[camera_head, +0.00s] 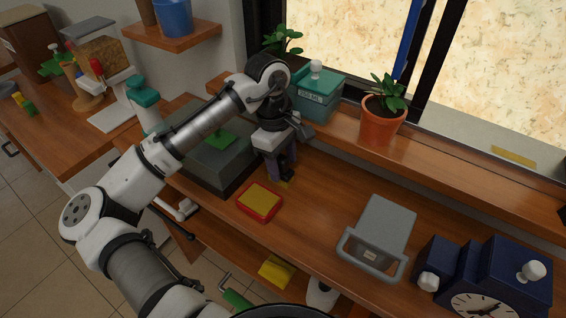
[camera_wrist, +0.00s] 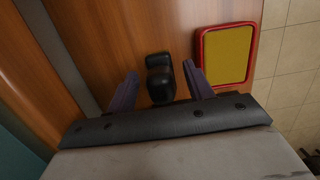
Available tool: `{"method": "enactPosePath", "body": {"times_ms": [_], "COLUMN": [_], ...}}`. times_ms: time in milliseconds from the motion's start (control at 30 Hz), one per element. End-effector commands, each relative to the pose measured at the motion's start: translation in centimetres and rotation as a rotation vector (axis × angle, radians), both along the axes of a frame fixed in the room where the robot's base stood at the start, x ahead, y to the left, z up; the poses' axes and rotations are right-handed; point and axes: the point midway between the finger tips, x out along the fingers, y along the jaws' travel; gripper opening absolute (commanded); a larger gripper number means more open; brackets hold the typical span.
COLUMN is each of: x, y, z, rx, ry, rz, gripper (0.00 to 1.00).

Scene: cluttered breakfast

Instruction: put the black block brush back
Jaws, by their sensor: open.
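The black block brush (camera_wrist: 160,82) appears in the wrist view as a small black rounded object on the wooden counter. It lies between the two fingers of my gripper (camera_wrist: 161,73), with a visible gap on either side. In the head view my gripper (camera_head: 279,168) points down at the counter, and its fingers largely hide the black object. My gripper is open. Whether its fingertips reach down beside the brush or stay above it I cannot tell.
A red-rimmed tray with a yellow pad (camera_head: 259,201) lies close by, near the counter's front edge. A dark grey box (camera_head: 213,163) stands left of my gripper. A grey handled container (camera_head: 381,235) and a navy clock block (camera_head: 489,281) stand right. A teal canister (camera_head: 315,98) and potted plant (camera_head: 381,121) stand behind.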

Motion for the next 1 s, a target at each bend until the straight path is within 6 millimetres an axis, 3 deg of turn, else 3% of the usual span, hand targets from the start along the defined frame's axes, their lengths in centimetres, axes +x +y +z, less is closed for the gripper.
{"method": "enactPosePath", "body": {"times_ms": [500,700,1000], "x": [0.9,1.0,1.0], "y": [1.3,1.5,1.5], "z": [9.9,11.2,11.3], "rx": [0.003,0.001,0.000], "ry": [-0.002,-0.001,0.000], "rz": [0.001,0.000,-0.001], "gripper": [0.52,0.52,0.52]}}
